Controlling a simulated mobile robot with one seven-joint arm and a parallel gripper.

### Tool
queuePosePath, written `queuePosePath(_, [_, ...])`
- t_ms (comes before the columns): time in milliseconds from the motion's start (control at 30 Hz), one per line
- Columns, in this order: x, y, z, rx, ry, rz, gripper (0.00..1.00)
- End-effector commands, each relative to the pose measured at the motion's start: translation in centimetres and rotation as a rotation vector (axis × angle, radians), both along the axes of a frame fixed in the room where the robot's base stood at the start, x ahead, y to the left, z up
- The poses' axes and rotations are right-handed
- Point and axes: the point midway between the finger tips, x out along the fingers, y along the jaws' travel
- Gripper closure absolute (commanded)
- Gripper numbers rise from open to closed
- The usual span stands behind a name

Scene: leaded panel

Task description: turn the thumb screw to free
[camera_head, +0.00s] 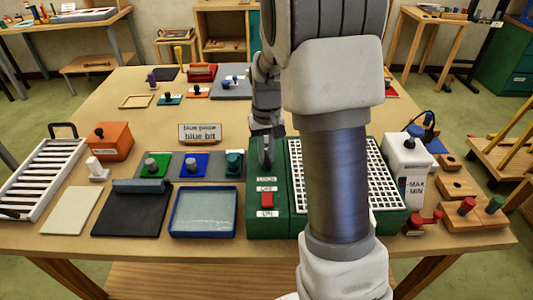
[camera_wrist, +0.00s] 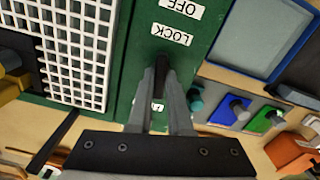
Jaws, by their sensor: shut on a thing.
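The green machine (camera_head: 255,225) stands at the front of the table, with a red switch (camera_head: 267,200) between its OFF and ON labels. The LOCK label (camera_wrist: 171,34) shows upside down in the wrist view, just beyond my fingertips. My gripper (camera_wrist: 161,64) points down at the green panel, its fingers shut on the dark thumb screw (camera_wrist: 161,76). Only a dark strip of the screw shows between the fingers, so its exact angle cannot be told. Another white label (camera_wrist: 156,105) is mostly covered by the fingers. In the head view my gripper (camera_head: 266,160) hides the screw.
A white grid (camera_head: 385,195) lies right of the panel, partly behind my arm. A blue tray (camera_head: 203,212), a grey board with coloured knobbed blocks (camera_head: 193,165), and a white bottle (camera_head: 405,160) stand close by.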

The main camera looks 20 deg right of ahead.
Motion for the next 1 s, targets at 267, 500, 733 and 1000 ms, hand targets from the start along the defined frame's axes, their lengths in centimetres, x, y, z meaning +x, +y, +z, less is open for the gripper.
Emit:
queuePosePath(267, [0.05, 0.00, 0.10, 0.000, -0.002, -0.135, 1.00])
queuePosePath(500, [0.06, -0.02, 0.10, 0.000, -0.002, -0.182, 1.00])
queuePosePath(733, [0.07, -0.03, 0.09, -0.001, -0.003, -0.188, 1.00])
queuePosePath(1000, [0.07, -0.02, 0.09, -0.001, -0.003, -0.187, 0.68])
